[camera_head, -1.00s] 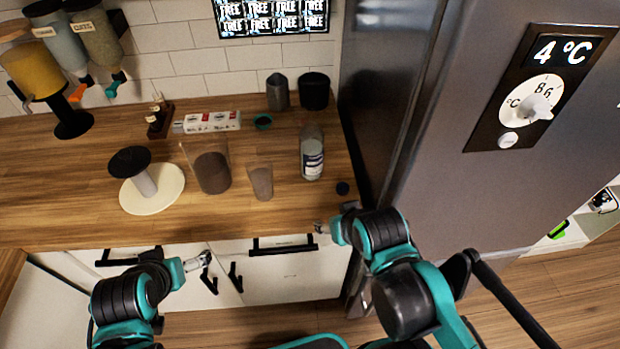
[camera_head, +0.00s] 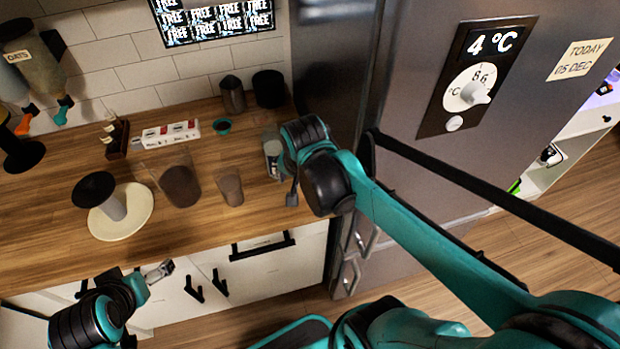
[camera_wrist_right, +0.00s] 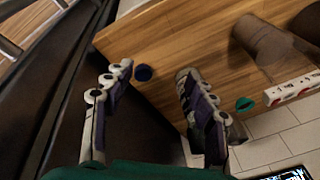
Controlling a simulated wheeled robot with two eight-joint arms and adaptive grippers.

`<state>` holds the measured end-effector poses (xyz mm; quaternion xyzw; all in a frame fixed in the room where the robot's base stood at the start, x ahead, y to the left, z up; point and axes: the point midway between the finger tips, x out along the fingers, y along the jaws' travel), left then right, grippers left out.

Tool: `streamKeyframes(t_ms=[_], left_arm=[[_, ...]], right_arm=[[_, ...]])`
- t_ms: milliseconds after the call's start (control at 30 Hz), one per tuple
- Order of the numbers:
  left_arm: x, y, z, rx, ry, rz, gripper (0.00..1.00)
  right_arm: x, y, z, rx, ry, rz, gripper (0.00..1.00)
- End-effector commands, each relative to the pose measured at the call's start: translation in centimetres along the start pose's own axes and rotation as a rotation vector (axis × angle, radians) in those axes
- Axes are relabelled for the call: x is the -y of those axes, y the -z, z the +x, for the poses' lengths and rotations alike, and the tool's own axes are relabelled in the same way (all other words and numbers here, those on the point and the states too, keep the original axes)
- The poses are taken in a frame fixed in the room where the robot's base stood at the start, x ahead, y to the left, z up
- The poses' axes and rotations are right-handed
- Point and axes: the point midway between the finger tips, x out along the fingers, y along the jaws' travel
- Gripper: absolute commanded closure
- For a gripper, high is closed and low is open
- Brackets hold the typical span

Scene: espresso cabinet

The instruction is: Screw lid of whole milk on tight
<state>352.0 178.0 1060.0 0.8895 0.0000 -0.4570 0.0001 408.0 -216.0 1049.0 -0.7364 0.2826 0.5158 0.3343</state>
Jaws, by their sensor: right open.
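The milk bottle (camera_head: 272,158), clear with a pale label, stands upright on the counter, partly covered by my right arm in the head view. A small dark blue round lid (camera_wrist_right: 143,73) lies flat on the counter near its edge. In the wrist view it appears between the fingers of my open, empty right gripper (camera_wrist_right: 155,78); in the head view it is hidden. My right gripper also shows in the head view (camera_head: 292,193), pointing down beside the bottle. My left gripper (camera_head: 165,268) hangs in front of the cabinet doors; its jaw opening is unclear.
The fridge (camera_head: 400,130) stands close on the right of the counter (camera_head: 60,215). Left of the bottle are a brown-filled cup (camera_head: 230,187), a larger brown-filled container (camera_head: 180,185) and a round white stand (camera_head: 122,222). A carton row (camera_head: 170,133) and two dark canisters stand behind.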

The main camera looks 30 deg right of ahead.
Motion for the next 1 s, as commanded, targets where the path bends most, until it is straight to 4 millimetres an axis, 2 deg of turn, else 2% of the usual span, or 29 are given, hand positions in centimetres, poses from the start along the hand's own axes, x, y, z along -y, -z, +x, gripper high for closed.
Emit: streamKeyframes(t_ms=[33,200,400,500,700,1000], left_arm=[[0.0,0.7,-0.9,0.000,0.000,0.000,0.00],[0.0,1.7,-2.4,0.000,0.000,0.000,0.00],[0.0,2.6,-3.7,0.000,0.000,0.000,0.00],[0.0,2.9,-4.0,0.000,0.000,0.000,0.00],[0.0,3.0,-4.3,0.000,0.000,0.000,0.00],[0.0,3.0,-4.2,0.000,0.000,0.000,0.00]], right_arm=[[0.5,1.2,-0.3,0.014,-0.034,0.102,0.43],[1.1,3.9,0.8,0.045,-0.160,0.471,0.43],[1.1,6.2,2.6,0.034,-0.296,0.829,0.43],[1.1,6.8,3.3,0.021,-0.341,0.948,0.43],[0.9,7.2,4.1,0.005,-0.382,1.052,0.43],[0.9,7.2,4.2,0.004,-0.384,1.058,0.43]])
